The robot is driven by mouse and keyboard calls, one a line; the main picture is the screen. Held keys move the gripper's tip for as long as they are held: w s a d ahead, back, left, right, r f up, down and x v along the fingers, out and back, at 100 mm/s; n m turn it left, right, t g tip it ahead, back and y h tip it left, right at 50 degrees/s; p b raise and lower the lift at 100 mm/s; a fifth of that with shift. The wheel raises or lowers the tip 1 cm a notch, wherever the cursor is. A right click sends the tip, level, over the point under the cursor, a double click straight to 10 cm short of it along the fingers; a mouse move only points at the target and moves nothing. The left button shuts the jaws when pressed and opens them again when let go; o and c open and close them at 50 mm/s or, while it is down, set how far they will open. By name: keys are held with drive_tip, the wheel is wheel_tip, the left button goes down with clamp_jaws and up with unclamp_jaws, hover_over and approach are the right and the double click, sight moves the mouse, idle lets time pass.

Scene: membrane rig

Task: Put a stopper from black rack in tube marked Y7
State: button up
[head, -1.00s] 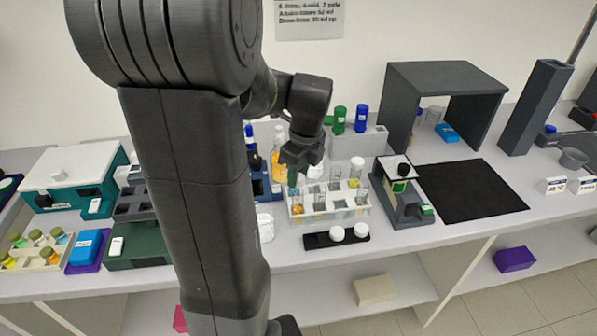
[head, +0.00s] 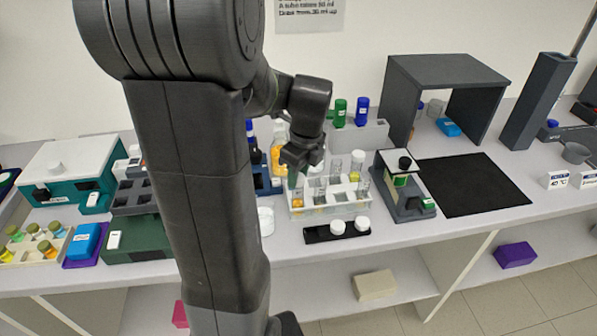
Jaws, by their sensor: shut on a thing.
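The black rack (head: 318,236) lies at the front of the bench and carries two white stoppers, one near its middle (head: 338,226) and one at its right (head: 362,224). Its left end is bare. Behind it stands a white tube rack (head: 337,208) with several clear tubes, some holding yellow or orange liquid. My gripper (head: 294,173) points down over the left part of the tube rack. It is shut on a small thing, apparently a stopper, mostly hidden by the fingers. I cannot tell whether it touches a tube. The Y7 marking cannot be read.
A grey device (head: 408,203) stands close to the right of the tube rack, with a black mat (head: 475,188) beyond it. A grey block with green and blue-capped bottles (head: 361,111) stands behind. A white round item (head: 265,221) lies left of the black rack.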

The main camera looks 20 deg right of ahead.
drive_tip(key=shift+f, duration=0.25)
drive_tip(key=o, duration=0.9)
drive_tip(key=shift+o, duration=0.2)
wheel_tip(320, 180, up, 14)
drive_tip(key=s+d, duration=0.1)
drive_tip(key=shift+s+f, duration=0.15)
drive_tip(key=shift+s, duration=0.25)
drive_tip(key=shift+f, duration=0.15)
drive_tip(key=f, duration=0.4)
drive_tip(key=w+f, duration=0.1)
drive_tip(key=f, duration=0.4)
drive_tip(key=a+f, duration=0.1)
drive_tip(key=f, duration=0.3)
drive_tip(key=shift+w+f, duration=0.2)
drive_tip(key=shift+w, duration=0.2)
drive_tip(key=shift+r, duration=0.3)
